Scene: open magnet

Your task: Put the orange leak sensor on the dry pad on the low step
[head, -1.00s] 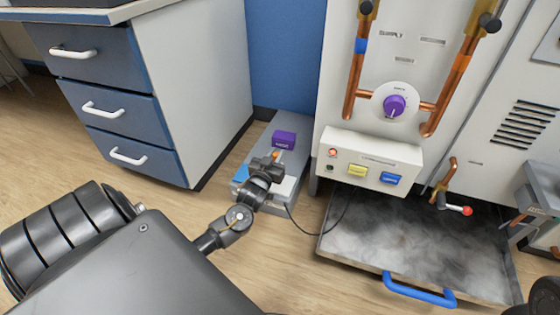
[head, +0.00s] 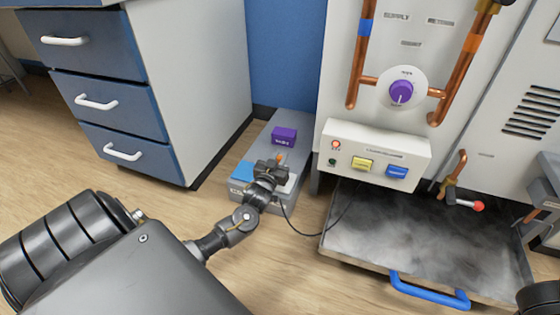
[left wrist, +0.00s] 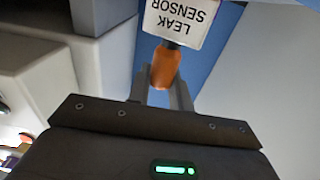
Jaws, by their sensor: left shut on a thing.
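The orange leak sensor (left wrist: 164,68) is between the fingers of my left gripper (left wrist: 162,92) in the left wrist view, and the fingers are shut on it. A white LEAK SENSOR label (left wrist: 182,18) shows upside down just beyond it. In the head view my left gripper (head: 275,166) is over the grey low step (head: 293,122), with a small orange tip of the sensor (head: 281,157) showing. A light blue patch (head: 242,172) lies at the step's front left; I cannot tell whether it is the dry pad. The gripper hides part of the step top.
A purple block (head: 284,137) stands on the step behind the gripper. A blue drawer cabinet (head: 105,90) is left, and a white control box (head: 375,152) right. A black cable (head: 300,232) runs toward a wet-looking tray (head: 420,235) with a blue handle (head: 428,290).

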